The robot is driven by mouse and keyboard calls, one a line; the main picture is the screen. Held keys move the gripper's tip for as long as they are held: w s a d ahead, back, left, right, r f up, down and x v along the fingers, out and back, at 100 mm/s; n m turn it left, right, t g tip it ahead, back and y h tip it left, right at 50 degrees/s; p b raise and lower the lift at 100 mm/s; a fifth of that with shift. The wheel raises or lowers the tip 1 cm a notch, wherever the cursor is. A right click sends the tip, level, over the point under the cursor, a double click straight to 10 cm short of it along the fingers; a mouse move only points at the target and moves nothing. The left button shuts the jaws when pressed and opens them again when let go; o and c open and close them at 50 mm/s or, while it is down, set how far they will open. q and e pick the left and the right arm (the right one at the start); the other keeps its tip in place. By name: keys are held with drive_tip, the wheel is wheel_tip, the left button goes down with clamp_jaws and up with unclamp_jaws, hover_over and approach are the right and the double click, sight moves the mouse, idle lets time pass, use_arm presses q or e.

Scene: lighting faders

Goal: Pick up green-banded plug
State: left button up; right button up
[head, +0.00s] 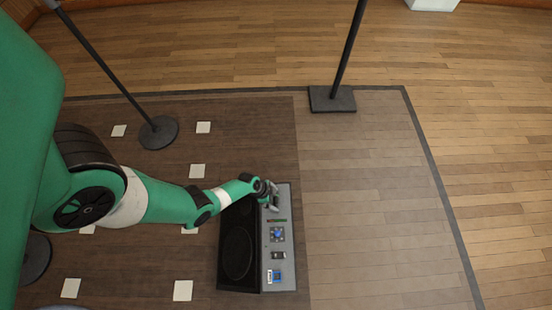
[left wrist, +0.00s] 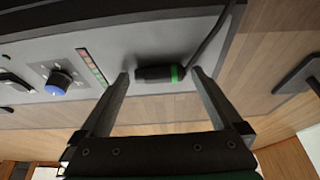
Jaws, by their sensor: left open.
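The green-banded plug (left wrist: 158,73) shows in the left wrist view as a short black cylinder with a green ring at its right end. A dark cable runs from it up to the right. It lies against the grey panel (left wrist: 120,45). My left gripper (left wrist: 160,75) is open, with one finger on each side of the plug; I cannot tell whether either touches it. In the head view my left gripper (head: 273,204) is over the far end of the grey panel, and it hides the plug there. My right gripper is in neither view.
The panel carries a blue knob (head: 277,234), a row of coloured lights (left wrist: 92,67), a black switch (head: 278,255) and a small blue part (head: 275,276). A black unit (head: 237,250) adjoins it on the left. Stand bases (head: 332,98) (head: 159,132) stand farther off. Floor to the right is clear.

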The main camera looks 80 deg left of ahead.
use_arm(q)
drive_tip(key=shift+r, duration=0.1)
drive_tip(key=c, duration=1.3)
